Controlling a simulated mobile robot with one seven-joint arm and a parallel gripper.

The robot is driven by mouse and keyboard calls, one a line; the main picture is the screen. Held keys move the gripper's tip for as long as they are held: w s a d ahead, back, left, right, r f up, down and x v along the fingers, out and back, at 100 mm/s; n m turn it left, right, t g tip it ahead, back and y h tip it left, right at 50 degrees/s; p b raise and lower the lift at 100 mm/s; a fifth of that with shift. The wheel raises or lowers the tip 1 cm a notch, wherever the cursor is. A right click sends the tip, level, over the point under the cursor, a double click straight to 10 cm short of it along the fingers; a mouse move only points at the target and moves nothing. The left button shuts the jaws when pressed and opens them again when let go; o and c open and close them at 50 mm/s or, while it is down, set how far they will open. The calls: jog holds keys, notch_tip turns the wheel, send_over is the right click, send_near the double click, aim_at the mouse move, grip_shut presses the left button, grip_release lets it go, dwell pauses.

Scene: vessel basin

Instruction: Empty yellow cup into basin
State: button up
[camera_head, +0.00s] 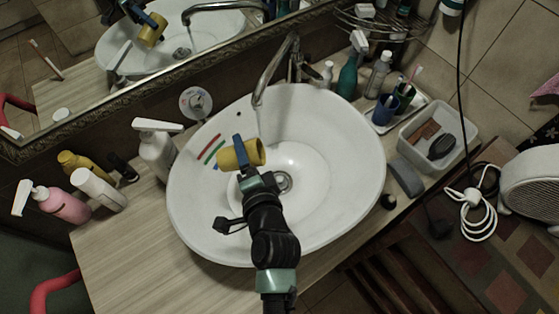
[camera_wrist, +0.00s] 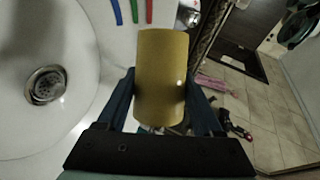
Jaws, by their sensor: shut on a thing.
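The yellow cup (camera_head: 241,155) is over the left part of the white basin (camera_head: 345,165), lying on its side in the head view. My gripper (camera_head: 240,158) is shut on the cup and holds it in the air. In the wrist view, the cup (camera_wrist: 161,75) sits between the two blue fingers of my gripper (camera_wrist: 160,100). The inside of the cup is hidden, so I cannot tell what it holds. The drain (camera_wrist: 46,86) shows in the wrist view and is also partly visible in the head view (camera_head: 283,182).
A faucet (camera_head: 275,70) rises at the basin's back. Red, green and blue strips (camera_head: 211,148) lie on the basin's left side. Bottles, including a white pump bottle (camera_head: 157,155), stand left. A blue cup (camera_head: 385,108) and a grey tub (camera_head: 430,140) stand right. A mirror is behind.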

jog(key=shift+d+b, duration=0.35)
jog(key=shift+b, duration=0.25)
jog(key=shift+w+d+r+m+y+b, duration=0.1)
jog(key=shift+d+r+m+y+b, duration=0.1)
jog(key=shift+d+m+y+b, duration=0.3)
jog(key=shift+d+r+m+b, duration=0.1)
jog(key=shift+r+m+b, duration=0.1)
jog(key=shift+m+b, duration=0.15)
jog(key=shift+d+r+m+y+b, duration=0.2)
jog(key=shift+m+y+b, duration=0.1)
jog(key=shift+m, duration=0.25)
jog(key=shift+t, duration=0.3)
